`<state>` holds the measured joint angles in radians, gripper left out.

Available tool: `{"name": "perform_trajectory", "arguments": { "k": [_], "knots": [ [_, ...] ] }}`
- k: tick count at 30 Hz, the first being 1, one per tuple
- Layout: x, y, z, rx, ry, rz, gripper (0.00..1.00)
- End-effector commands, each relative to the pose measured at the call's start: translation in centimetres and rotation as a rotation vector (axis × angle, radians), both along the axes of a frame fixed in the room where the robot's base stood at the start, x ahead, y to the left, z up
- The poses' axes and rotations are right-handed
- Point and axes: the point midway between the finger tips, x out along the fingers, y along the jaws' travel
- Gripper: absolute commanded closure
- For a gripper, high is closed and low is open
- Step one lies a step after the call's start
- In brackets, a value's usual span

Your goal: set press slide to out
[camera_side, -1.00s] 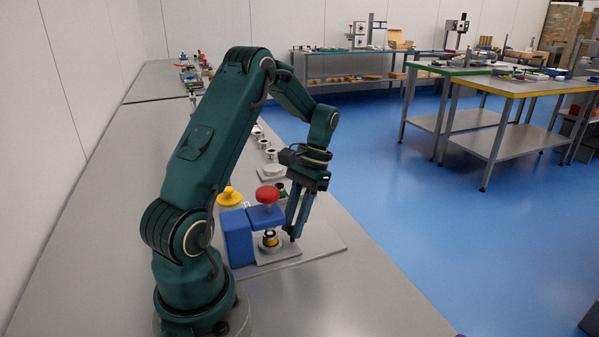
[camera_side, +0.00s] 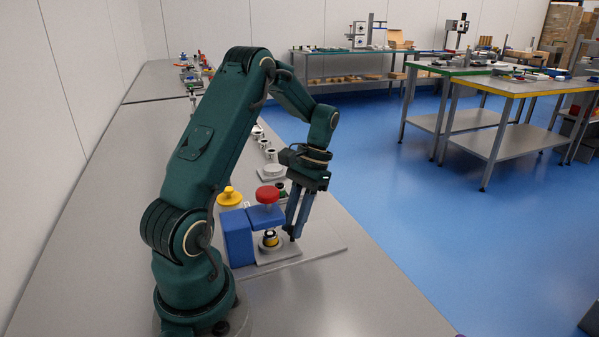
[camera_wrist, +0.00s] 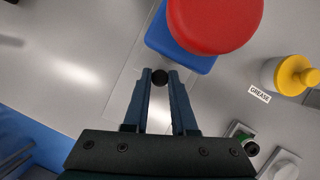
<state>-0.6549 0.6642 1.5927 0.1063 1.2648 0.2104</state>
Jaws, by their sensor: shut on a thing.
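The press has a blue body (camera_side: 238,238) with an overhanging arm and a red round knob (camera_side: 268,195) on top. A light grey slide plate (camera_side: 278,254) lies at its foot, with a small yellow and black cup-like part (camera_side: 270,239) on it, under the blue arm. My gripper (camera_side: 294,238) reaches down at the plate's right side. In the wrist view my gripper (camera_wrist: 160,78) is shut on a small black knob (camera_wrist: 160,77) between its fingertips. The red knob (camera_wrist: 215,22) hides much of the press there.
A yellow grease pot (camera_side: 229,197) stands behind the press, and its label (camera_wrist: 260,94) shows in the wrist view. A pale round part (camera_side: 271,172) and several small cups stand farther back. The bench in front is clear.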

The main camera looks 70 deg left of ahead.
Motion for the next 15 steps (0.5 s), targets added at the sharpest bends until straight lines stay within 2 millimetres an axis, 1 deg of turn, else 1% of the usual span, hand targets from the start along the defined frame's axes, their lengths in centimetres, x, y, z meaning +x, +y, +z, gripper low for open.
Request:
{"name": "perform_trajectory", "arguments": {
  "k": [5, 15],
  "knots": [
    [0.6, 0.1, 0.1, 0.002, -0.003, 0.000, 1.00],
    [4.5, 0.3, 0.1, 0.003, -0.001, -0.002, 1.00]
  ]
}}
